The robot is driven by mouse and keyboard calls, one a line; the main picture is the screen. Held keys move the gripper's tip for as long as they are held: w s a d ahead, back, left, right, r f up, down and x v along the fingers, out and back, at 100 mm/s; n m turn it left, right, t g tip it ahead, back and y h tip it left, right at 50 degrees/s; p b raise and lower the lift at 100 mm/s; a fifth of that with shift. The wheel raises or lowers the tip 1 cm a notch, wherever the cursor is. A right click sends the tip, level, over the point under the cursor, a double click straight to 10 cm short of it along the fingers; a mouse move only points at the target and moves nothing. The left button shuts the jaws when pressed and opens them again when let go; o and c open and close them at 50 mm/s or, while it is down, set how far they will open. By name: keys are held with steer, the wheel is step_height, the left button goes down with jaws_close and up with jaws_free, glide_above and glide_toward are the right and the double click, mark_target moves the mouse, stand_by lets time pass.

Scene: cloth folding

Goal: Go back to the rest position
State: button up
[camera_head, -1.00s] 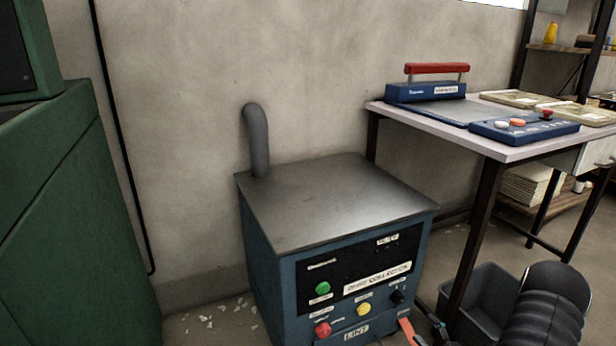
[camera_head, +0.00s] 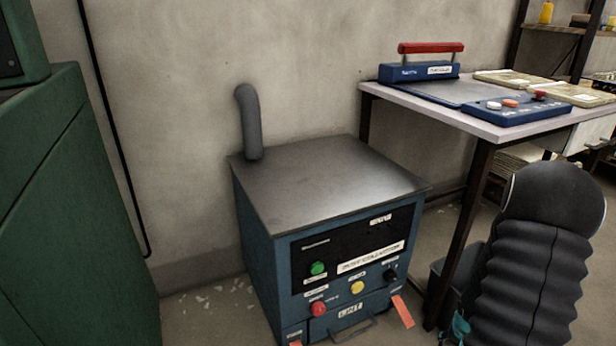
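A black ribbed sleeve, which looks like part of my arm, rises at the lower right in front of the table. My gripper is not clearly visible. A small teal piece shows at the sleeve's lower left edge, and I cannot tell what it is. No cloth can be made out in this view.
A blue lint collector (camera_head: 330,185) with a grey pipe (camera_head: 249,122) stands against the wall. An orange strip (camera_head: 403,311) hangs at its front. A green machine (camera_head: 80,200) fills the left. A table (camera_head: 470,122) at right bears a blue press (camera_head: 432,75). A grey bin (camera_head: 437,284) is partly hidden.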

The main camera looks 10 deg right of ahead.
steer(key=s+a+r+n+t+p, duration=0.1)
steer(key=s+a+r, duration=0.3)
steer(key=a+r, duration=0.5)
steer(key=s+a+r+n+t+y+p, duration=0.1)
steer(key=s+a+r+n, duration=0.3)
steer(key=a+r, duration=0.6)
steer(key=s+a+r+n+t+p, duration=0.1)
steer(key=s+a+r, duration=0.3)
steer(key=a+r, duration=0.5)
step_height(320, 180, up, 11)
steer(key=shift+s+a+r+n+t+y, duration=0.15)
steer(key=shift+s+a+n+t+y, duration=0.3)
steer(key=shift+n, duration=0.35)
steer(key=shift+w, duration=0.1)
